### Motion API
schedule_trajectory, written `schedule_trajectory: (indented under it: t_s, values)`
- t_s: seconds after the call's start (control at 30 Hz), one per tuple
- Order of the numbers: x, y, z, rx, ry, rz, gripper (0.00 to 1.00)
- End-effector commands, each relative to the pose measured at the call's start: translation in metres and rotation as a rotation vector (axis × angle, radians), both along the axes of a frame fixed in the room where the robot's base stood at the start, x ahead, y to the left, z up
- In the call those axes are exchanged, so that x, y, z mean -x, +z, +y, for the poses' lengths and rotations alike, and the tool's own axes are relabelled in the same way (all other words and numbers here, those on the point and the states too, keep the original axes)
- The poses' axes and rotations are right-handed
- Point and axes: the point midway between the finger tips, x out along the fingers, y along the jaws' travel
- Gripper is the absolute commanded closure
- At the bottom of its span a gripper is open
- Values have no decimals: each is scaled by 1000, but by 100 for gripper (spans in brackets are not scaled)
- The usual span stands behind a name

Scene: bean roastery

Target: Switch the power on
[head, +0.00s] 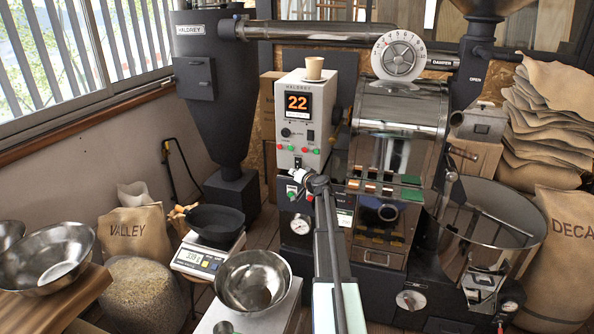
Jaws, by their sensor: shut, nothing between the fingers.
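The roaster's grey control panel (304,118) stands upright at the middle of the head view. Its display (297,104) is lit and reads 22 in orange. Below the display are a black knob (285,132), a small dark switch (311,135) and a row of red and green buttons (305,150). More buttons (291,190) sit lower down. My arm rises from the bottom middle, and my gripper (297,175) is small at its end, in front of the panel's lower part. It is shut and empty. Whether it touches the panel, I cannot tell. The arm hides part of the lower front.
A paper cup (314,68) stands on top of the panel. The shiny drum (400,125) and cooling bin (488,225) are on the right. A scale (208,254) with a black pan (215,221), a steel bowl (253,280) and sacks (137,238) are on the left.

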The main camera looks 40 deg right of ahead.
Motion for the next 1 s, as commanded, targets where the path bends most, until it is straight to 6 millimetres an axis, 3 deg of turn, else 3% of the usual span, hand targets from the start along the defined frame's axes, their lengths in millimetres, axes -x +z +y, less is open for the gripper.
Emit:
schedule_trajectory:
  t_s: [0.3,0.77,0.87,1.0]
  values:
    - [15,2,22,0,1,1,100]
    - [15,3,22,0,1,1,100]
    - [14,-3,36,1,20,16,100]
    - [12,-26,85,4,91,76,100]
